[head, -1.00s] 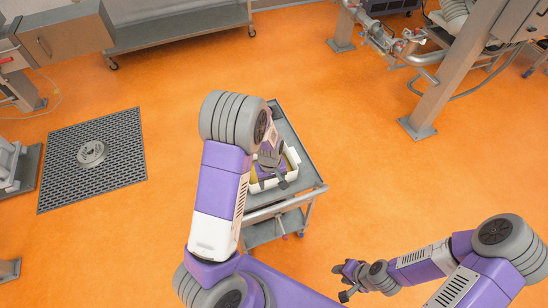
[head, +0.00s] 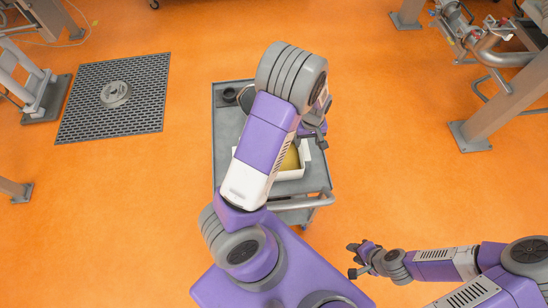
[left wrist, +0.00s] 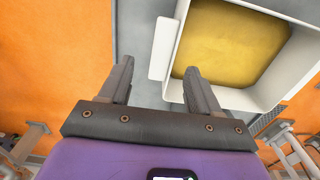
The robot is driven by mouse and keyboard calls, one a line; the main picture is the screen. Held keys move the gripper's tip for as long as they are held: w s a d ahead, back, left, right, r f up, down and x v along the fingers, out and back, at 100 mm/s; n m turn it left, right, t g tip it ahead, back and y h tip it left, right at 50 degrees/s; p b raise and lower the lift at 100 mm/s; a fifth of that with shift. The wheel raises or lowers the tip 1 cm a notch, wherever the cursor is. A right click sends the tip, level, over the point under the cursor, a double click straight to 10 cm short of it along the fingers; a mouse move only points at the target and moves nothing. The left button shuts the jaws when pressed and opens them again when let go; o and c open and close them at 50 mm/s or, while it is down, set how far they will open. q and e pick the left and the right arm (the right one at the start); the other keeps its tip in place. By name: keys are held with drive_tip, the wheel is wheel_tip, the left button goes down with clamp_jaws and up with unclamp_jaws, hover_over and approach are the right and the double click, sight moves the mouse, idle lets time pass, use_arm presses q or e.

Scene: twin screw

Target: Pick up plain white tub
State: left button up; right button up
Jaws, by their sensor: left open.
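The white tub (head: 292,175) sits on the grey cart, partly hidden behind my left arm in the head view. Its inside shows yellow. In the left wrist view the tub's white rim and wall (left wrist: 163,48) and its yellow inside (left wrist: 228,42) fill the upper right. My left gripper (left wrist: 158,75) is open and empty, with one finger left of the tub's edge and the other overlapping the tub in the picture. I cannot tell whether they touch. My right gripper (head: 355,260) is in the lower right of the head view, away from the cart; its jaws appear apart.
The grey cart (head: 228,130) carries a small dark round item (head: 229,95) and another round object (head: 245,98) at its far end. A cart handle (head: 305,201) is at its near end. A floor grate (head: 115,98) lies left; orange floor surrounds the cart.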

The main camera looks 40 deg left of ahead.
sight(305, 149)
use_arm(q)
drive_tip(key=f, duration=0.5)
drive_tip(key=shift+s+f, duration=0.25)
drive_tip(key=shift+f, duration=0.1)
clamp_jaws()
drive_tip(key=shift+r, duration=0.1)
idle(1.0)
